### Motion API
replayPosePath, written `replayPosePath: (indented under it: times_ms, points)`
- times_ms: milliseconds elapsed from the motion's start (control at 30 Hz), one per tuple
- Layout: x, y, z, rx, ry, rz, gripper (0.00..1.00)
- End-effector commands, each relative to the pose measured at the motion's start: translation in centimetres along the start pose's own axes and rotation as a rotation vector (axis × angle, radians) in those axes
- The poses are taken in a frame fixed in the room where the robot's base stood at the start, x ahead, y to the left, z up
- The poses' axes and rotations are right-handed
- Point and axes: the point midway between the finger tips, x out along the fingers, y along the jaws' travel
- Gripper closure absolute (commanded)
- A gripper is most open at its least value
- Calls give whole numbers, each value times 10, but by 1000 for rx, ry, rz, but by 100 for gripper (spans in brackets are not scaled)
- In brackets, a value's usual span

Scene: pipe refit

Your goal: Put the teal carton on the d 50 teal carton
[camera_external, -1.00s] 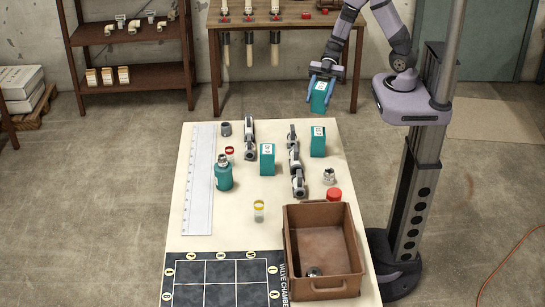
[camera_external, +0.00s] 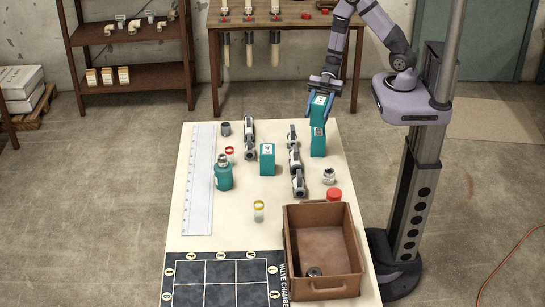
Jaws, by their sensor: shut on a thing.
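My gripper (camera_external: 322,95) points down at the far right of the table and is shut on a teal carton (camera_external: 319,112). A second teal carton (camera_external: 318,144) stands upright on the table directly below the held one. In this view the held carton's bottom meets or overlaps the top of the lower carton; I cannot tell whether they touch. Another teal carton (camera_external: 267,159) stands alone near the table's middle. The print on the cartons is too small to read, and the lower carton's top is hidden.
Grey valve parts (camera_external: 296,163) stand left of the stacked pair, and more (camera_external: 249,138) lie further left. A small metal fitting (camera_external: 328,176), a red cap (camera_external: 334,195) and a brown bin (camera_external: 292,260) are nearer.

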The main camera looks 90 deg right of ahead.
Motion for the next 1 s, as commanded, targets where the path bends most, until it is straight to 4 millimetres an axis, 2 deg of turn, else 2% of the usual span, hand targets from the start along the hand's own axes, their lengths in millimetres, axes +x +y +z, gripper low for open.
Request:
replayPosePath:
  times_ms: [367,867,900,967,1000]
  points:
    - [14,-1,32,3,1,-1,88]
    - [16,0,39,1,1,0,88]
    - [16,0,39,1,-1,0,52]
    - [16,0,38,1,-1,0,38]
    - [16,0,38,1,-1,0,38]
